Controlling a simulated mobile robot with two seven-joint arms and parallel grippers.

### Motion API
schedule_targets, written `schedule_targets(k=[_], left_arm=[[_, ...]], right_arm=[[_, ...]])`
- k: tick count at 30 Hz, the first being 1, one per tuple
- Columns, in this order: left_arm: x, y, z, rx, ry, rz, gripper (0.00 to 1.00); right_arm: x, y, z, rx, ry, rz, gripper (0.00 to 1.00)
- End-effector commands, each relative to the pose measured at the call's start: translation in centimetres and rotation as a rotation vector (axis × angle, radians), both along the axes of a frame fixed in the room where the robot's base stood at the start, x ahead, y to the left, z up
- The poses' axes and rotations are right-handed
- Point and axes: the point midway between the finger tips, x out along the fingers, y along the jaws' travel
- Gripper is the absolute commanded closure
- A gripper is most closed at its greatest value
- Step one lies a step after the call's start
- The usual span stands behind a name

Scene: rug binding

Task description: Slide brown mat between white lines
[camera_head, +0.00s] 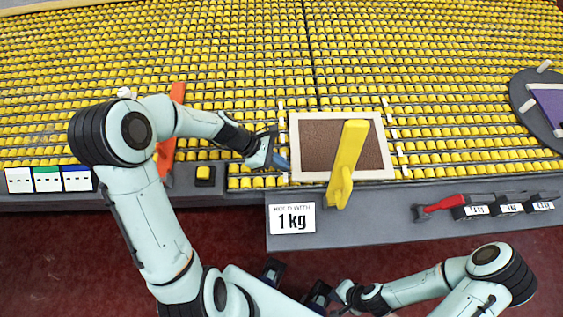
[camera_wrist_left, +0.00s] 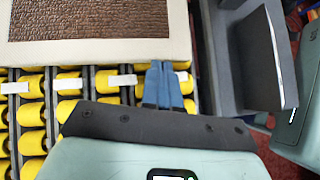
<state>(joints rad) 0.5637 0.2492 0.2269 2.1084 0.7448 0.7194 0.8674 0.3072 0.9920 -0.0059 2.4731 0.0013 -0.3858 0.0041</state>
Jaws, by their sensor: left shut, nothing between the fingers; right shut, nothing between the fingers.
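The brown mat (camera_head: 312,150) with its cream border lies flat on the yellow rollers. Short white line marks stand in two rows, left (camera_head: 282,104) and right (camera_head: 390,118) of it; the mat sits between them, close to both. A yellow handle-like arm (camera_head: 348,155) hides part of its right half. My left gripper (camera_head: 282,162) is at the mat's lower left edge. In the left wrist view its blue fingers (camera_wrist_left: 163,82) are together and empty, at the cream border (camera_wrist_left: 95,52); contact is unclear. My right gripper (camera_head: 340,291) is low in front, shut and empty, away from the mat.
A grey ledge with a "1 kg" sign (camera_head: 292,218) runs along the front of the rollers. An orange piece (camera_head: 170,130) and a yellow button (camera_head: 204,173) are at left. Rollers behind the mat are clear.

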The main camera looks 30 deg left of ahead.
Motion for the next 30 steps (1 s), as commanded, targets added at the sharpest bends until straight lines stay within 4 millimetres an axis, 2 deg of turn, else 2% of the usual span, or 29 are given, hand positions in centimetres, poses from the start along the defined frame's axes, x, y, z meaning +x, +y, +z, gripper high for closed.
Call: schedule_targets(k=[11, 17, 30], left_arm=[[0.1, -0.3, 0.0, -0.001, 0.0, -0.001, 1.0], [0.7, -2.2, 0.1, -0.002, 0.0, -0.002, 1.0], [0.8, -1.9, 0.0, -0.001, 0.0, 0.0, 1.0]], right_arm=[[0.0, 0.0, 0.0, 0.0, 0.0, 0.0, 1.0], [0.2, 0.0, 0.4, 0.0, -0.002, 0.0, 1.0], [0.2, 0.0, 0.5, 0.0, -0.002, 0.0, 1.0]])
